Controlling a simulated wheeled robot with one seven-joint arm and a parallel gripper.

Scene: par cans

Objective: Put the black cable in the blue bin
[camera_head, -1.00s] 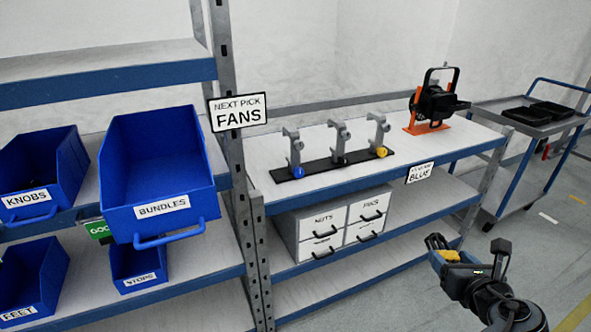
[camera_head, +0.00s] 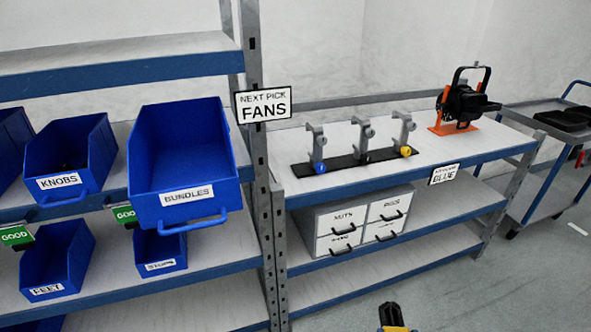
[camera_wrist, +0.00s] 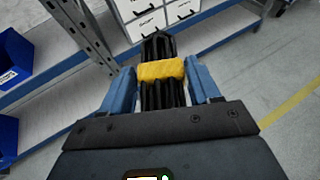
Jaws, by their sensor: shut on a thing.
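My gripper (camera_wrist: 162,76), with blue fingers, is shut on the black cable (camera_wrist: 158,95), a ribbed bundle with a yellow band around its middle. In the head view only the cable's end (camera_head: 391,313) shows at the bottom edge, in front of the shelving; the gripper itself is out of that view. Several blue bins stand on the left shelves. The largest, the blue bin labelled BUNDLES (camera_head: 185,175), is on the middle shelf, tilted forward with its open top showing. The cable is lower and to the right of it.
The KNOBS bin (camera_head: 70,155) is left of BUNDLES; a FEET bin (camera_head: 50,262) and a small bin (camera_head: 160,250) are below. A post (camera_head: 262,180) with a FANS sign (camera_head: 263,105) separates the bins from the workbench (camera_head: 430,148).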

